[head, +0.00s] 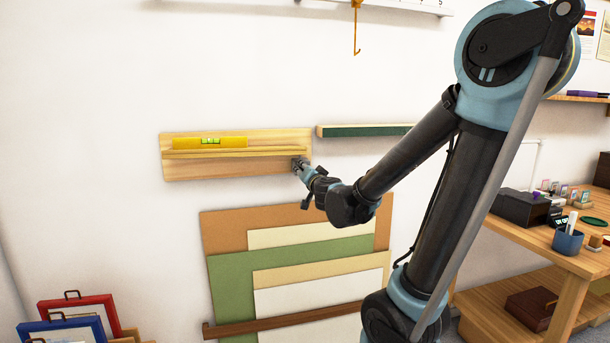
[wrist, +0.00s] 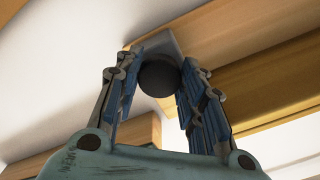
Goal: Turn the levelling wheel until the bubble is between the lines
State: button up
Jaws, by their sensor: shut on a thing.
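The yellow spirit level (head: 210,142) lies along the wooden wall ledge (head: 238,166) in the head view. Its green vial (head: 210,141) shows near the middle, but the bubble is too small to place against the lines. The levelling wheel, a dark round knob (wrist: 160,76), sits under the ledge's right end in the wrist view. My gripper (wrist: 158,85) is shut on this wheel, with one blue-padded finger on each side of it. In the head view my gripper (head: 299,164) reaches the ledge's right end and hides the wheel.
A green-edged rail (head: 365,130) is on the wall just right of the ledge. Coloured boards (head: 228,235) lean in a rack below. A wooden workbench (head: 550,250) with a blue cup (head: 567,240) stands at right. A hook (head: 356,35) hangs above.

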jog(key=shift+d, duration=0.15)
jog(key=o, duration=1)
jog(key=shift+o, duration=0.2)
jog(key=v, duration=1.1)
jog(key=shift+s, duration=0.35)
jog(key=shift+d, duration=0.1)
dwell(0.5)
